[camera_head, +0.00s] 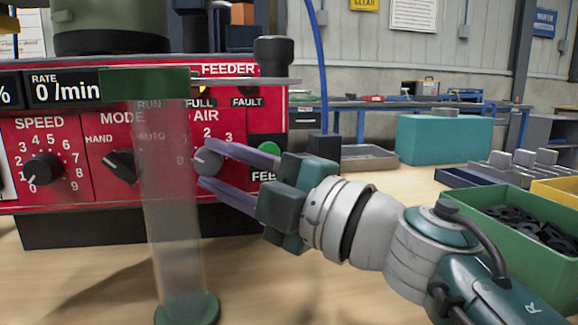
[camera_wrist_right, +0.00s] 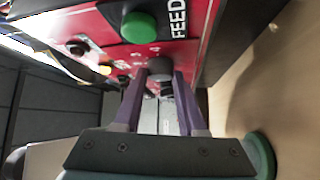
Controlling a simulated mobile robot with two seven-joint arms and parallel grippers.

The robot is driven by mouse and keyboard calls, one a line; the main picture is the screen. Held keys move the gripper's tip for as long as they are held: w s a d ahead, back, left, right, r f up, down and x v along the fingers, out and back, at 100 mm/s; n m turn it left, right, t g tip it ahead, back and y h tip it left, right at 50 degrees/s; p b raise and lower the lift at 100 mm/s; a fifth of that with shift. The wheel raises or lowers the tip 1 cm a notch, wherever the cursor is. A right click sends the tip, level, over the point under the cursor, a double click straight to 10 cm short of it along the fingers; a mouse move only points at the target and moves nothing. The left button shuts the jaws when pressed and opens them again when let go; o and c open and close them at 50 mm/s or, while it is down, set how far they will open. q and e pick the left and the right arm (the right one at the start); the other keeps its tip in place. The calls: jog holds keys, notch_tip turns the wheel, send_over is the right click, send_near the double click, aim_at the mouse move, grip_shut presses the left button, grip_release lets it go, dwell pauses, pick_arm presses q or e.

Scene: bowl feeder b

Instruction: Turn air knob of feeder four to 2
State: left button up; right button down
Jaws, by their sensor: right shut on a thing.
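The red feeder panel (camera_head: 70,190) stands at the left in the head view, with SPEED, MODE and AIR sections. The air knob (camera_head: 207,162) is a grey round knob under the AIR label, with the numbers 2 and 3 showing above it. My right gripper (camera_head: 205,165) comes in from the right, its purple fingers shut around the air knob. The right wrist view shows the knob (camera_wrist_right: 160,68) between the fingertips (camera_wrist_right: 160,78). The knob's pointer and the left part of its scale are hidden, so its setting cannot be told. My left gripper is not in view.
A clear tube (camera_head: 168,210) with a green cap and base stands in front of the panel, left of my fingers. A green button (camera_head: 269,150) is right of the knob. A green bin (camera_head: 535,225) of dark parts stands at the right.

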jog(key=f+m+t+y+b, duration=0.1)
jog(key=m+b, duration=0.1)
jog(key=shift+b, duration=0.4)
jog(key=shift+r+t, duration=0.15)
jog(key=shift+t, duration=0.25)
jog(key=shift+r+m, duration=0.1)
jog(key=shift+m, duration=0.2)
jog(key=shift+c, duration=2.4)
grip_release()
